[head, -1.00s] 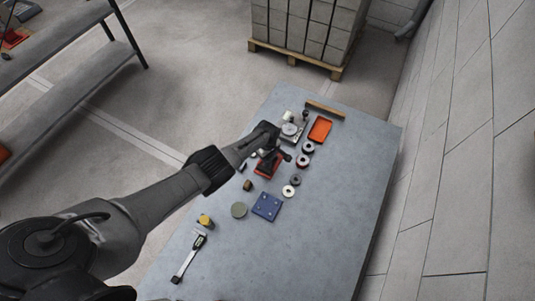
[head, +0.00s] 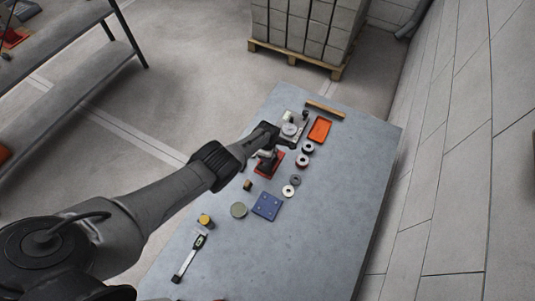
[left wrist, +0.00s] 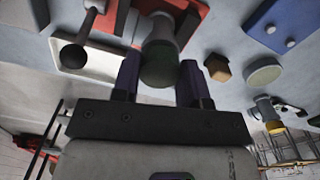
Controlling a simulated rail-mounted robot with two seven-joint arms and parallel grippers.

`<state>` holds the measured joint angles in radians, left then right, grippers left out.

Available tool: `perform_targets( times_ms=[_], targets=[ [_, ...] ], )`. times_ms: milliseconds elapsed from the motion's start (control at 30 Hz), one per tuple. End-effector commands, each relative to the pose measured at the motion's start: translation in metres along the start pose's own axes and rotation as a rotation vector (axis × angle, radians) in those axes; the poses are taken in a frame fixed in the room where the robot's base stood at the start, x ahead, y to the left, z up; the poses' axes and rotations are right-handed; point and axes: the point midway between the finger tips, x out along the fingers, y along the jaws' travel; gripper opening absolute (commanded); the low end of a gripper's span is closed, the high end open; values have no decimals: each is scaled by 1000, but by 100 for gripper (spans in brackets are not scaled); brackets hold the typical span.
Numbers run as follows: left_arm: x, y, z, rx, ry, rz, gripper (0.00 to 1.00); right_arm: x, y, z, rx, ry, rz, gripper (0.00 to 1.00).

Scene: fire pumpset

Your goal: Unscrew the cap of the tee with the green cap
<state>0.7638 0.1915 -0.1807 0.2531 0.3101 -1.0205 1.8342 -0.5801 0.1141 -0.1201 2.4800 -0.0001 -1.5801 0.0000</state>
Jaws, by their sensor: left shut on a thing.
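In the left wrist view a dark green rounded cap (left wrist: 160,70) sits between the two fingers of my left gripper (left wrist: 160,85), at the end of a grey tee body (left wrist: 158,28). My left gripper is shut on this cap. The tee is over a red tray (left wrist: 190,18). In the head view my left gripper (head: 284,140) is above the far part of the red tray (head: 264,171), with the pale grey tee (head: 267,155) just below it. The cap is hidden there by the gripper. My right gripper is in neither view.
Beside the red tray are an orange tray (head: 320,130), several rings (head: 302,160), a blue plate (head: 267,206), a green-grey disc (head: 238,210), a small brown part (head: 248,185) and a caliper-like tool (head: 189,258). The table's (head: 310,250) near right area is clear.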

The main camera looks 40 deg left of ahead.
Motion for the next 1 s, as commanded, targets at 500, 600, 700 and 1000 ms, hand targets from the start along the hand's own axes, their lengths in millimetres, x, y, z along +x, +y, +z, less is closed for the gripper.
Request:
perform_targets(
  times_ms=[500,600,700,1000],
  targets=[
    [0,0,0,-206,1,-1,12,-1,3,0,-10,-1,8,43],
    [0,0,0,-226,0,-1,12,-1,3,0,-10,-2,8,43],
    [0,0,0,-318,0,-1,12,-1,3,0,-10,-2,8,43],
    [0,0,0,-586,0,-1,12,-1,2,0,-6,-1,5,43]
  ],
)
